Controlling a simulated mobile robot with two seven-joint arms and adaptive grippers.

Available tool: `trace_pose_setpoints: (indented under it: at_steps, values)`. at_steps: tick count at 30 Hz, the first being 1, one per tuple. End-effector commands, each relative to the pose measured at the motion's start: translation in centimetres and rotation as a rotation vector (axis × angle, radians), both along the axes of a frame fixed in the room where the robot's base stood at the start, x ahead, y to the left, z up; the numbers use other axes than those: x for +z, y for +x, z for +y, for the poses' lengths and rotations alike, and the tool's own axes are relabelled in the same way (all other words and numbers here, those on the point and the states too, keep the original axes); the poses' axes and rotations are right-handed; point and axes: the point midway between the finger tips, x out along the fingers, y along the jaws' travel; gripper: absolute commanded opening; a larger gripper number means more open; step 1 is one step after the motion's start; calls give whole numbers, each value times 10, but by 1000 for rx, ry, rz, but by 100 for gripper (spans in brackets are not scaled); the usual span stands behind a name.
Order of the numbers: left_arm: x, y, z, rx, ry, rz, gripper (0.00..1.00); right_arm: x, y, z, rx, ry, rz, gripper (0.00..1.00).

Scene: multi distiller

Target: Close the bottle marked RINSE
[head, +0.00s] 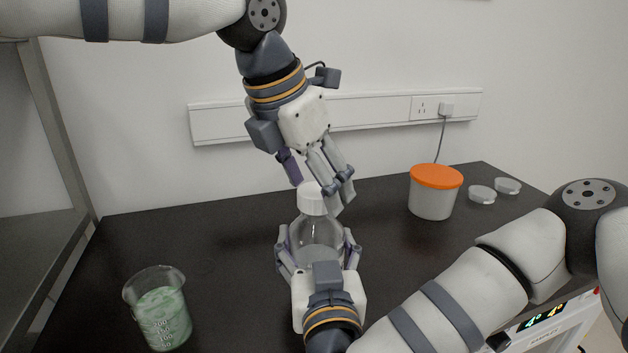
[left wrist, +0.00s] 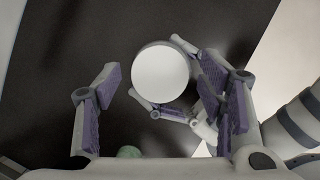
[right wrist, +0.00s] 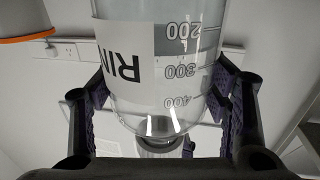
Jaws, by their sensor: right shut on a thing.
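The clear bottle (head: 318,232) stands upright in my right gripper (head: 318,250), which is shut on its body. The right wrist view shows its glass (right wrist: 160,112), graduation marks and a label (right wrist: 124,55) with part of the word RINSE. A white cap (head: 311,198) is at the bottle's mouth; whether it is seated or tightened I cannot tell. My left gripper (head: 317,188) points down at the cap with its fingers apart. In the left wrist view, the round cap top (left wrist: 161,78) lies between the open fingers, with gaps visible, nearer the right finger.
A beaker of green liquid (head: 160,312) stands at the front left of the black table (head: 225,225). A grey tub with an orange lid (head: 436,178) and two small clear dishes (head: 482,195) stand at the back right. A lit display (head: 541,318) is at the lower right.

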Motion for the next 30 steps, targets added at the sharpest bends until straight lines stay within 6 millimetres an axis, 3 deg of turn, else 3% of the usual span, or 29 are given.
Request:
trace_pose_setpoints:
  at_steps: [5,15,22,23,26,30]
  values:
    - [2,0,0,1,0,0,63,0,0,0,0,-1,1,0]
    - [43,0,0,1,0,0,63,0,0,0,-1,-1,1,0]
    - [44,0,0,1,1,2,63,0,0,0,-1,-1,1,0]
    - [44,0,0,1,1,2,65,0,0,0,-1,-1,1,0]
    - [44,0,0,1,1,2,86,0,0,0,-1,-1,1,0]
    - [44,0,0,1,1,2,86,0,0,0,-1,-1,1,0]
